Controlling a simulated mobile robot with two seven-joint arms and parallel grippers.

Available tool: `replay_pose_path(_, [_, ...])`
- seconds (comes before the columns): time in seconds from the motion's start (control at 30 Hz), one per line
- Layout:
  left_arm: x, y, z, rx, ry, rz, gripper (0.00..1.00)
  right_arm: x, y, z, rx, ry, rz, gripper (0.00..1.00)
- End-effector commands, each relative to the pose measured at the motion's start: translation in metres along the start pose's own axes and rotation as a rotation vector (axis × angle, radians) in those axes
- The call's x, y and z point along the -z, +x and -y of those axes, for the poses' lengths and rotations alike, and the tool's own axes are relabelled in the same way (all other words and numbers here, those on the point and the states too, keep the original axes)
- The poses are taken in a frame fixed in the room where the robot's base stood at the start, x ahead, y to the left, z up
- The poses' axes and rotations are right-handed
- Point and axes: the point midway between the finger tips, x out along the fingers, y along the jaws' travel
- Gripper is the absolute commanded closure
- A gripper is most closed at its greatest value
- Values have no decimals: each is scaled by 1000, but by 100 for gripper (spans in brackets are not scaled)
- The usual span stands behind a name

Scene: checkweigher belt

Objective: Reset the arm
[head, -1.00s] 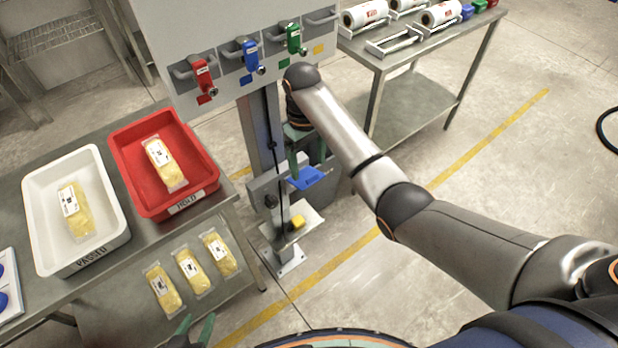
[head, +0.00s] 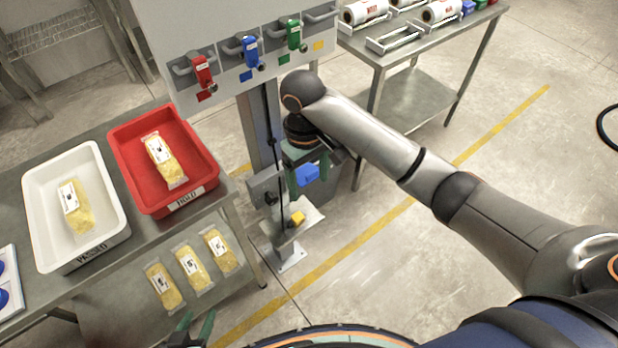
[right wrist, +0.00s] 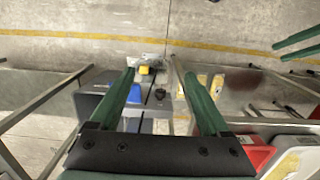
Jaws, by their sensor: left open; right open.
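My right arm reaches in from the right in the head view. Its gripper (head: 308,172) is open, pointing down in front of the grey post below the panel. A blue part (head: 307,175) shows between the green fingers; I cannot tell whether they touch it. In the right wrist view the open right gripper (right wrist: 160,85) has the blue part (right wrist: 126,93) beside its left finger and a yellow block (right wrist: 145,69) beyond. My left gripper (head: 191,330) is open and empty at the bottom edge of the head view.
The grey panel carries red (head: 201,71), blue (head: 251,52) and green (head: 294,35) locks close above my right wrist. A white tray (head: 37,225) and red tray (head: 208,160) stand left, each with a yellow pack. A table with rolls (head: 440,45) stands back right.

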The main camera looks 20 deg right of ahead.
Motion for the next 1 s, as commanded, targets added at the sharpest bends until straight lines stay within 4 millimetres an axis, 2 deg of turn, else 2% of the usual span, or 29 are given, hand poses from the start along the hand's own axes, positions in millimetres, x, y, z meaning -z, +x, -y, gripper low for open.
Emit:
replay_pose_path(0.57, [0,0,0,0,0,0,50,0,3,2,7,-1,-5,20])
replay_pose_path(0.67, [0,0,0,0,0,0,50,0,18,11,45,-4,-34,20])
replay_pose_path(0.9, [0,0,0,0,0,0,50,2,90,54,224,21,-248,20])
replay_pose_path(1.0, [0,0,0,0,0,0,50,-2,116,64,271,52,-358,20])
